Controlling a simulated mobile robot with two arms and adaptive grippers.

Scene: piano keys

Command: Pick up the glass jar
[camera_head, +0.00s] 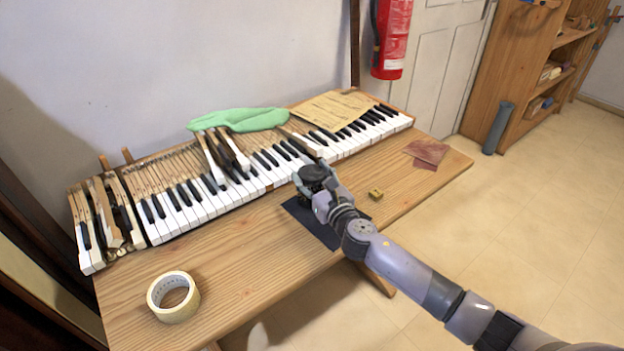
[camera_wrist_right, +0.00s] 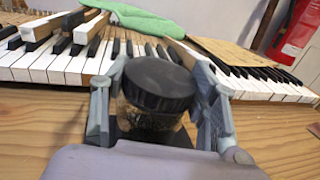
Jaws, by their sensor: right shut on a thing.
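The glass jar (camera_wrist_right: 157,90) has a wide black lid and a darker, glassy body below it. In the right wrist view it stands upright between the two fingers of my right gripper (camera_wrist_right: 160,100), which are shut on it. In the head view the dark lid (camera_head: 313,173) shows at the end of my right arm, in front of the piano keys, and my right gripper (camera_head: 312,180) hides most of the body. I cannot tell whether the jar's base touches the surface. My left gripper is not in view.
The piano keyboard (camera_head: 265,178) lies along the back of the wooden table (camera_head: 240,265), with a green cloth (camera_head: 238,120) and paper (camera_head: 330,108) on it. A dark mat (camera_head: 318,228) lies under my gripper. A tape roll (camera_head: 173,297), small brass block (camera_head: 376,194) and brown sandpaper (camera_head: 427,151) lie apart.

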